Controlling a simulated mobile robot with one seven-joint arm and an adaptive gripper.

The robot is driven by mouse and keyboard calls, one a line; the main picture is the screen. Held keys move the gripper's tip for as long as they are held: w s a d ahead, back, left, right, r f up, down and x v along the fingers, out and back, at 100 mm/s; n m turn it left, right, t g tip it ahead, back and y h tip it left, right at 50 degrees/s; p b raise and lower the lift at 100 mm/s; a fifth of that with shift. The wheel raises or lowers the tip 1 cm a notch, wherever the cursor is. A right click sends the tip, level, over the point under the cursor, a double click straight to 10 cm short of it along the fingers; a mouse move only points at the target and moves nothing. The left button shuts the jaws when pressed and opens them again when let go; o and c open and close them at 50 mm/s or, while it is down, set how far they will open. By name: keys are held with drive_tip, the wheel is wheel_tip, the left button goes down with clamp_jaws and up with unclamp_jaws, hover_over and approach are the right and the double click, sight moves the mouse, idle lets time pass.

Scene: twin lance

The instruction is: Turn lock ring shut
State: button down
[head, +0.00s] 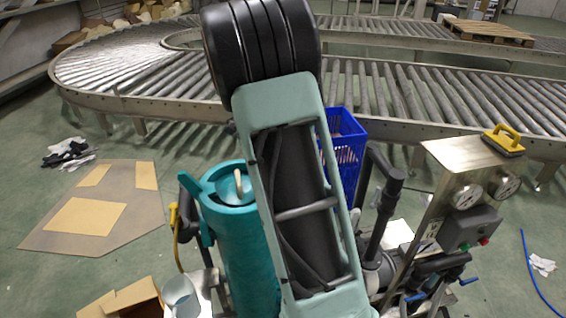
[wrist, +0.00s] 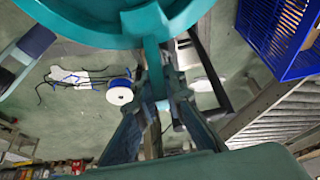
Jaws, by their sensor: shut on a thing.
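A tall teal cylinder (head: 245,255) stands upright left of my arm in the head view. A teal ring (head: 232,186) caps its top, with a short arm sticking out at upper left and a small pale pin in the middle. In the wrist view the teal ring (wrist: 100,40) fills the top, and a teal lever (wrist: 152,55) reaches down from it. My gripper (wrist: 158,100) is shut on this lever, its two dark fingers closing in from either side. In the head view my arm hides the ring's right side, and I cannot make out the gripper there.
A steel panel with gauges (head: 466,194) and black pipes (head: 385,185) stand to the right of my arm. A blue crate (head: 345,140) is behind it. A roller conveyor (head: 450,85) crosses the back. Cardboard (head: 95,210) lies on the floor at left.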

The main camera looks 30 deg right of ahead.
drive_tip(key=shift+s+a+m, duration=0.1)
drive_tip(key=shift+s+m, duration=0.2)
drive_tip(key=shift+s, duration=0.05)
drive_tip(key=c, duration=2)
unclamp_jaws()
drive_tip(key=shift+w+a+r, duration=0.1)
drive_tip(key=shift+a+r, duration=0.05)
drive_tip(key=shift+r, duration=0.2)
drive_tip(key=v, duration=1.1)
drive_tip(key=shift+w+a+r, duration=0.1)
